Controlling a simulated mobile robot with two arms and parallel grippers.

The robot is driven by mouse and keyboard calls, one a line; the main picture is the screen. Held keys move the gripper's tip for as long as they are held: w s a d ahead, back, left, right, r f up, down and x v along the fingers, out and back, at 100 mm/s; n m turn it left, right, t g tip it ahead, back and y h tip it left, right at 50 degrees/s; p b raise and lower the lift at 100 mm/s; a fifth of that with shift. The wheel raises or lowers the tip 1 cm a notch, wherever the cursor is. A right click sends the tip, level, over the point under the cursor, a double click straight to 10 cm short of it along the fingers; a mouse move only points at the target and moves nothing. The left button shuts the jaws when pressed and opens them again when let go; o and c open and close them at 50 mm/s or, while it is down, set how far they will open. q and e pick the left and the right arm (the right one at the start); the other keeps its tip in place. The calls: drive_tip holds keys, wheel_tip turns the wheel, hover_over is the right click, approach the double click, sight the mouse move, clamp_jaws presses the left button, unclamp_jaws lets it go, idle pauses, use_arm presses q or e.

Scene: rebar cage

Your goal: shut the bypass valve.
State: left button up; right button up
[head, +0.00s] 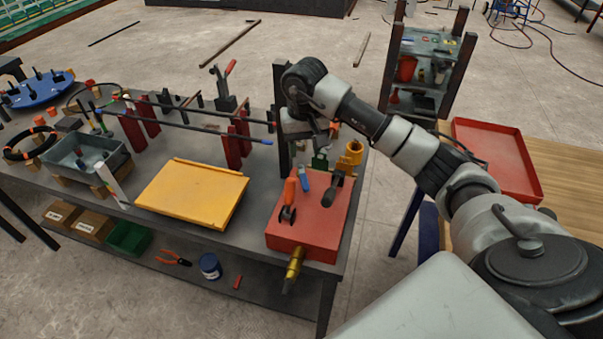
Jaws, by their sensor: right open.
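A red block (308,228) sits at the right end of the dark workbench. On it stand an orange-handled lever (289,193), a blue-handled lever (304,180) and a dark handle (334,186). A brass fitting (294,265) sticks out of its front. No label is readable, so I cannot tell which of these is the bypass valve. My right gripper (312,133) is open above the back of the red block, near a green part (320,160) and a yellow part (352,152). Its fingertips are small and partly hidden. My left gripper is not in view.
A yellow panel (192,193) lies left of the red block. Red supports (238,140) holding dark rods stand behind it. A grey bin (88,160) is on the left. A red tray (497,155) lies on a wooden table at right. A dark upright post stands near my gripper.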

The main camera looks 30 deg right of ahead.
drive_tip(key=p, duration=0.1)
hover_over(304, 179)
wheel_tip(304, 179, down, 5)
drive_tip(key=shift+a+f, duration=0.1)
drive_tip(key=shift+f, duration=0.05)
wheel_tip(304, 179, down, 3)
drive_tip(key=shift+s+f+p, duration=0.15)
drive_tip(key=shift+f+p, duration=0.05)
drive_tip(key=shift+p, duration=0.1)
drive_tip(key=shift+f, duration=0.45)
drive_tip(key=c, duration=0.5)
clamp_jaws()
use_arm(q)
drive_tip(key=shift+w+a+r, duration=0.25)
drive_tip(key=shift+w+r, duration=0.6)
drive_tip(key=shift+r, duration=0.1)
